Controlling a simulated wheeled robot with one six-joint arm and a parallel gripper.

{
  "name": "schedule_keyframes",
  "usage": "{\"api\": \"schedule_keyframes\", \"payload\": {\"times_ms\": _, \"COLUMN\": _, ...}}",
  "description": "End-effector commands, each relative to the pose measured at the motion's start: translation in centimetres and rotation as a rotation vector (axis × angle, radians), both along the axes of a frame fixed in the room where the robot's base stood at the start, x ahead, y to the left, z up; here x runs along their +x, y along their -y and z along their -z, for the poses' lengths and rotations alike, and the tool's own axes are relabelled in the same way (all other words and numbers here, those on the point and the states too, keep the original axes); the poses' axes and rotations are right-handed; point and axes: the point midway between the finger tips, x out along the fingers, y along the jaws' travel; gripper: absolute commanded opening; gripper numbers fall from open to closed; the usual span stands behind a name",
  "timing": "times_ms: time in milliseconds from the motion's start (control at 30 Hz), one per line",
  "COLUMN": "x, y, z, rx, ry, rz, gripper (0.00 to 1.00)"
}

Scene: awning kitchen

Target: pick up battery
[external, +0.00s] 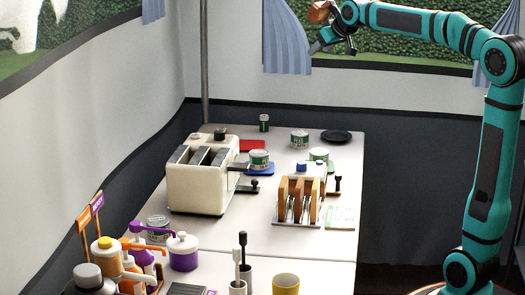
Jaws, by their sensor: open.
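A small upright dark green cylinder with a pale band (264,123) stands near the back edge of the table; it looks like the battery, but it is too small to be sure. My gripper (330,46) is open, high above the back right of the table, up and to the right of the cylinder and well apart from it. An orange-brown thing (320,11) shows beside my wrist; I cannot tell what it is. I see nothing between the fingers.
A cream toaster (197,180) stands left of centre. A toast rack (298,202) holds brown slices at the right. Bottles and cups crowd the front.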

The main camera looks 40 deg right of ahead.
Motion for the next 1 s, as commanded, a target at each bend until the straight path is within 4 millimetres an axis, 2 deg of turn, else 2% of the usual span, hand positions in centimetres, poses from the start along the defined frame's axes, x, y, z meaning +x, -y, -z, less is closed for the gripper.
{"api": "schedule_keyframes", "payload": {"times_ms": 33, "x": 1.6, "y": 0.0, "z": 0.8, "rx": -0.001, "ry": -0.026, "rz": -0.004, "gripper": 0.55}}
{"api": "schedule_keyframes", "payload": {"times_ms": 100, "x": 3.5, "y": -0.1, "z": 1.7, "rx": -0.004, "ry": -0.062, "rz": -0.012, "gripper": 0.55}}
{"api": "schedule_keyframes", "payload": {"times_ms": 333, "x": 9.6, "y": -0.2, "z": 5.2, "rx": -0.009, "ry": -0.176, "rz": -0.035, "gripper": 0.55}}
{"api": "schedule_keyframes", "payload": {"times_ms": 600, "x": 16.3, "y": -0.4, "z": 10.4, "rx": -0.013, "ry": -0.311, "rz": -0.068, "gripper": 0.55}}
{"api": "schedule_keyframes", "payload": {"times_ms": 800, "x": 20.2, "y": -0.5, "z": 14.3, "rx": -0.014, "ry": -0.396, "rz": -0.090, "gripper": 0.55}}
{"api": "schedule_keyframes", "payload": {"times_ms": 1000, "x": 21.9, "y": -0.5, "z": 16.2, "rx": -0.014, "ry": -0.440, "rz": -0.103, "gripper": 0.55}}
